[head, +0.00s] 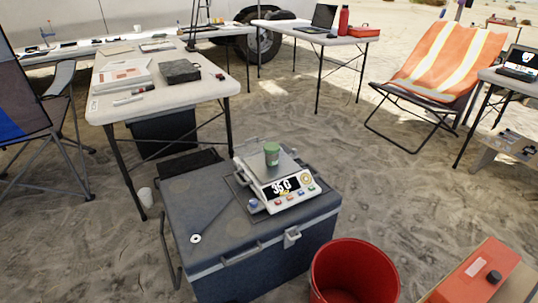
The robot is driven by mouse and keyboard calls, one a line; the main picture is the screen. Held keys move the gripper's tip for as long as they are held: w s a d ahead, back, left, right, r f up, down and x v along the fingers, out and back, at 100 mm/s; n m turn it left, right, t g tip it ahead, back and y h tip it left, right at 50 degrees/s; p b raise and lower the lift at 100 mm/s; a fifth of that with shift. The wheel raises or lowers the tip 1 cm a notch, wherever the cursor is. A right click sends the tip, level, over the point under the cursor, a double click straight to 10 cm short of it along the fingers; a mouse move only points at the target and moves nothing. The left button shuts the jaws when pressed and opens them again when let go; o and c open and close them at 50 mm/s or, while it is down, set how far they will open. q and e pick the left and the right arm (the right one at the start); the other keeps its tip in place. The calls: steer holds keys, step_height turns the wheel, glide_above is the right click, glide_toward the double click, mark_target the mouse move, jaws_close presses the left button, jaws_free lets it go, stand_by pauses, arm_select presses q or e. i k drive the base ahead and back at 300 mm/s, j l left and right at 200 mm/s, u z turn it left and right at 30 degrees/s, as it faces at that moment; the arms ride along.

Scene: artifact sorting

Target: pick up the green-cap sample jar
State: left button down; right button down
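A small green jar (271,154) stands upright on the pan of a white digital scale (283,196). It looks green all over, so I cannot tell its cap from its body. The scale sits on the lid of a dark grey cooler box (200,208) and its display is lit with digits. Neither of my grippers shows in the head view, and nothing touches the jar.
A red bucket (355,250) stands right of the cooler, with a red box (474,273) beyond it. A white folding table (125,98) with books stands behind left. An orange deck chair (440,62) stands back right. Sand between them is open.

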mark_target(271, 160)
steer(key=i+j+u, duration=0.55)
steer(key=i, duration=0.15)
steer(key=i+u, duration=0.3)
steer(key=i+j, duration=0.05)
